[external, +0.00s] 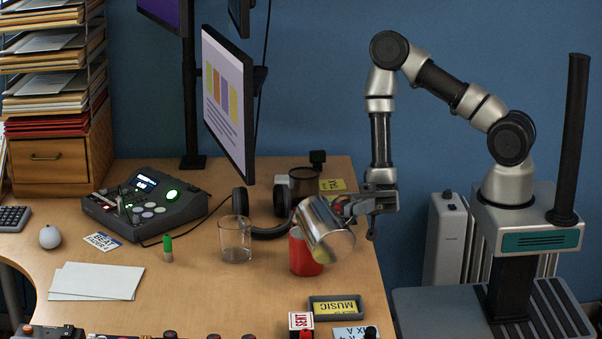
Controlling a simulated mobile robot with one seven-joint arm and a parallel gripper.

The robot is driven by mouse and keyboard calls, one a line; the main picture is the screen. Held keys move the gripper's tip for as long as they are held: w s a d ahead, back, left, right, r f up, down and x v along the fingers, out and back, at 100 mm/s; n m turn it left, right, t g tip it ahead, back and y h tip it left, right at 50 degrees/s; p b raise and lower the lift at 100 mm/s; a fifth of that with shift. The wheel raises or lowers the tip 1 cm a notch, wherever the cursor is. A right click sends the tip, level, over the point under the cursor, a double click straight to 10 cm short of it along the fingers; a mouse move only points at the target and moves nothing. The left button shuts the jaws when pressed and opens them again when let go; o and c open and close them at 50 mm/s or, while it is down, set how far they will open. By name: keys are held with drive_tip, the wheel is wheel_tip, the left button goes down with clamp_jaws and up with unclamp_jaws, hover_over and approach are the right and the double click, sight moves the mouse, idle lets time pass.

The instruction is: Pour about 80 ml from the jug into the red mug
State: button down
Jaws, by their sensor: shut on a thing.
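The jug (324,229) is a shiny metal vessel, tilted steeply, with its open end toward the lower right. My gripper (345,209) is shut on the jug at its upper right side and holds it above the desk. The red mug (303,257) stands upright on the desk, just below and left of the jug, which partly covers it. I cannot tell whether the jug touches the mug. No stream of liquid is clearly visible, and the inside of the mug is hidden.
A clear glass (235,240) stands left of the mug, with black headphones (270,231) behind. A dark mug (303,183) is farther back. A monitor (228,103) hangs above.

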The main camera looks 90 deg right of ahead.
drive_tip(key=shift+d+r, duration=0.1)
drive_tip(key=shift+r, duration=0.05)
drive_tip(key=shift+a, duration=0.2)
drive_tip(key=f+n+h, duration=0.1)
drive_tip(key=a+f+n+g+h+p, duration=0.1)
drive_tip(key=n, duration=0.1)
drive_tip(key=a+f+n+g+h, duration=0.1)
drive_tip(key=f+h, duration=0.1)
drive_tip(key=shift+s+a, duration=0.2)
drive_tip(key=shift+s, duration=0.05)
drive_tip(key=shift+n, duration=0.3)
idle(1.4)
